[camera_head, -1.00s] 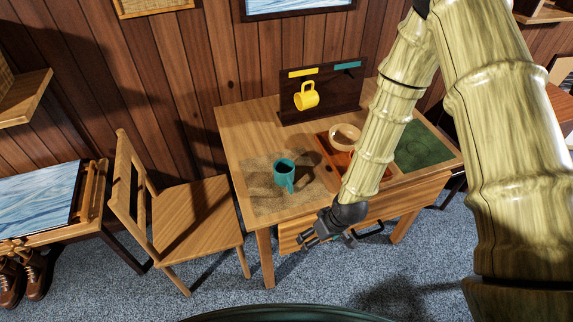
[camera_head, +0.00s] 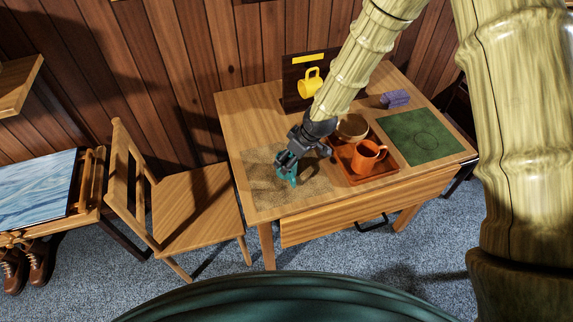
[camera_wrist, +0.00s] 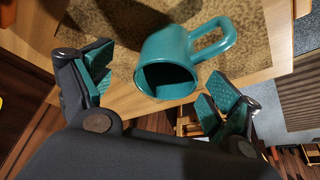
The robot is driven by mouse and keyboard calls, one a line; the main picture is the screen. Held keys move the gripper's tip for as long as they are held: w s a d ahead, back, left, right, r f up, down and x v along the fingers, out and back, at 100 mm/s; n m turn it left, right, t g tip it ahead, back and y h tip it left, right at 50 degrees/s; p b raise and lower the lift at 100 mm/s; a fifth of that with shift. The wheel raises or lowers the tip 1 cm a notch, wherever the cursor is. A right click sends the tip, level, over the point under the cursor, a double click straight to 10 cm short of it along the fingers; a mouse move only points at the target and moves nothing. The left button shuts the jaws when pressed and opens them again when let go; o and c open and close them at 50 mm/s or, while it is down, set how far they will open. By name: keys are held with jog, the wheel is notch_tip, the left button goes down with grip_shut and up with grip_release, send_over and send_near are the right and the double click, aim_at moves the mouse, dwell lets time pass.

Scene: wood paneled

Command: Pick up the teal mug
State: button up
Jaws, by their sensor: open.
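The teal mug (camera_head: 287,180) stands on a tan speckled mat (camera_head: 258,190) at the left front of the wooden table, mostly hidden by my gripper in the head view. In the wrist view the mug (camera_wrist: 172,68) lies ahead, between and just beyond my fingertips, its opening facing me and its handle pointing to the upper right. My gripper (camera_head: 287,163) is over the mug. In the wrist view my gripper (camera_wrist: 160,92) is open, with teal pads on both fingers. I see a gap between the mug and the left pad; the right pad is close to the mug.
A purple block (camera_head: 395,98) and green mat (camera_head: 410,147) are farther right. A chair (camera_head: 190,205) stands left.

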jog(key=shift+a+f+p, duration=0.5)
jog(key=shift+f, duration=0.4)
jog(key=shift+p+x, duration=0.75)
jog(key=shift+x, duration=1.3)
jog(key=shift+s, duration=0.1)
jog(key=shift+c, duration=0.2)
jog(key=c, duration=1.2)
